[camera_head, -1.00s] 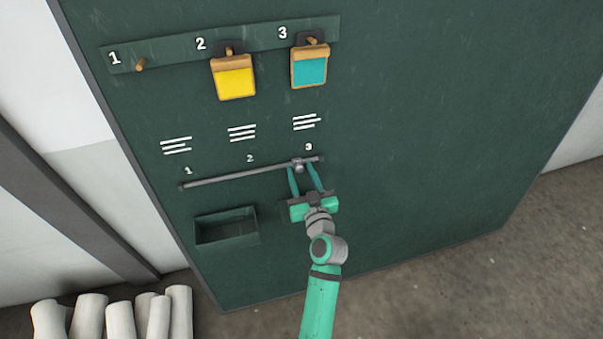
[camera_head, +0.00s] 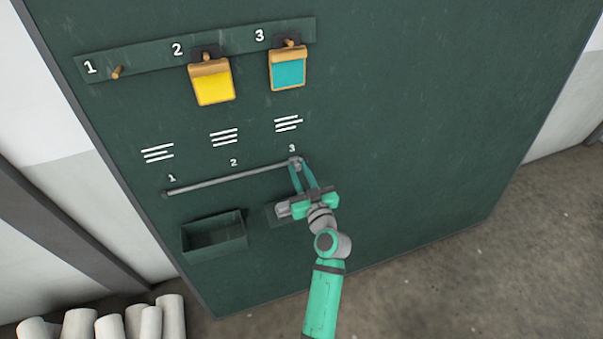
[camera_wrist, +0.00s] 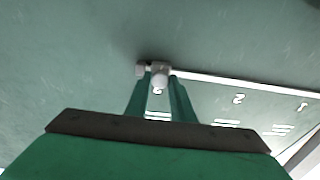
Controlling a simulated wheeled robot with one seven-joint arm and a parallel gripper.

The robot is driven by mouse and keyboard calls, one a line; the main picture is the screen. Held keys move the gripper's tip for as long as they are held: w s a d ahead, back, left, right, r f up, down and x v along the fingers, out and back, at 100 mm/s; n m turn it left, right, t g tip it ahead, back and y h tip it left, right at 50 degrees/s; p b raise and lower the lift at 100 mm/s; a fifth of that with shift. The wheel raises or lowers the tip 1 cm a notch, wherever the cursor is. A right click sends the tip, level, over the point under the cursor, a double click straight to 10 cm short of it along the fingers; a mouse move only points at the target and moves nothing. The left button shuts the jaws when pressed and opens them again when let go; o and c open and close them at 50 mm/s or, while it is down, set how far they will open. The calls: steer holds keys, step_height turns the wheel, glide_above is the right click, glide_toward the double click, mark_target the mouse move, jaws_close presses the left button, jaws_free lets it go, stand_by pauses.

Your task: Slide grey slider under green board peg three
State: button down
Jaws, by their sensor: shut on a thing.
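The grey slider (camera_head: 295,162) is on the grey rail (camera_head: 225,180), close to its right end and just below the small number 3. In the wrist view the slider (camera_wrist: 160,78) sits beside the rail's end knob (camera_wrist: 141,70); I cannot tell if they touch. My gripper (camera_head: 299,169) is shut on the slider; its teal fingers also show in the wrist view (camera_wrist: 160,82). Above, the green board (camera_head: 420,130) has a peg strip: peg one (camera_head: 117,72) is bare, peg two holds a yellow tag (camera_head: 212,83), and peg three holds a teal tag (camera_head: 288,70).
A dark green open tray (camera_head: 214,235) is fixed on the board below the rail. White rolls (camera_head: 110,325) lie at the lower left. The board's right side is bare, with grey floor (camera_head: 460,280) below.

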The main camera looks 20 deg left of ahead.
steer(key=shift+w+d, duration=0.15)
steer(key=shift+d, duration=0.15)
steer(key=c, duration=1.5)
jaws_free()
steer(key=shift+d, duration=0.1)
steer(key=shift+c, duration=0.2)
steer(key=v, duration=1)
steer(key=shift+s, duration=0.4)
